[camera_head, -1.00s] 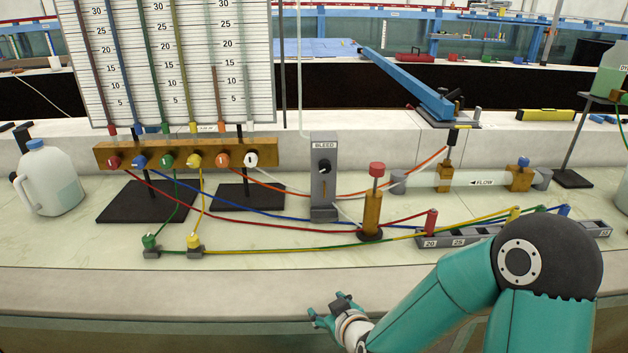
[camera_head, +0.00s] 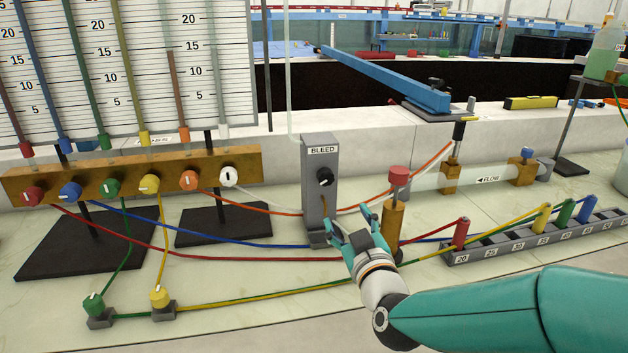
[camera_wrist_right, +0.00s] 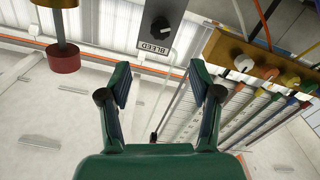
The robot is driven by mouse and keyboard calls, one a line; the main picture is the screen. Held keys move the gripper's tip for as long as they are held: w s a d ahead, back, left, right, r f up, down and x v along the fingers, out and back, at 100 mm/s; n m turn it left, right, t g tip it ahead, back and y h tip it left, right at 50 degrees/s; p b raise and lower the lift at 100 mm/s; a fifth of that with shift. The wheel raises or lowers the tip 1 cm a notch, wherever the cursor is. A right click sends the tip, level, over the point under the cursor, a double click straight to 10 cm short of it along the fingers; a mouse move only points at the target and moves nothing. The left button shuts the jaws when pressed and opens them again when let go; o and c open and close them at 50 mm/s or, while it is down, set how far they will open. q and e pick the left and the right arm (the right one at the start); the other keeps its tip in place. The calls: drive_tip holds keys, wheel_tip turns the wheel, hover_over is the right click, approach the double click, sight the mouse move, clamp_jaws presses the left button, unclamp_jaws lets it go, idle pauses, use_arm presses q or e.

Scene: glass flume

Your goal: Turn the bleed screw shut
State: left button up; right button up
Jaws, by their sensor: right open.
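The bleed screw is a round black knob (camera_head: 325,177) on the front of an upright grey block (camera_head: 321,215) labelled BLEED. It also shows in the right wrist view (camera_wrist_right: 160,26), where the label appears upside down. My right gripper (camera_head: 350,220) is open and empty, below and to the right of the knob, in front of the block's lower part. In the right wrist view its two fingers (camera_wrist_right: 158,80) are spread, with the knob beyond the tips and nothing between the pads. My left gripper is not in view.
A brass post with a red cap (camera_head: 398,178) stands close to the right of my right gripper. Coloured tubes cross the bench around the block. A brass manifold with coloured knobs (camera_head: 130,172) is on the left. A numbered grey rail (camera_head: 500,244) lies on the right.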

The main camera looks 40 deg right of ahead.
sight(327, 182)
drive_tip(key=p+x, duration=0.1)
drive_tip(key=x, duration=1.6)
drive_tip(key=shift+a, duration=0.2)
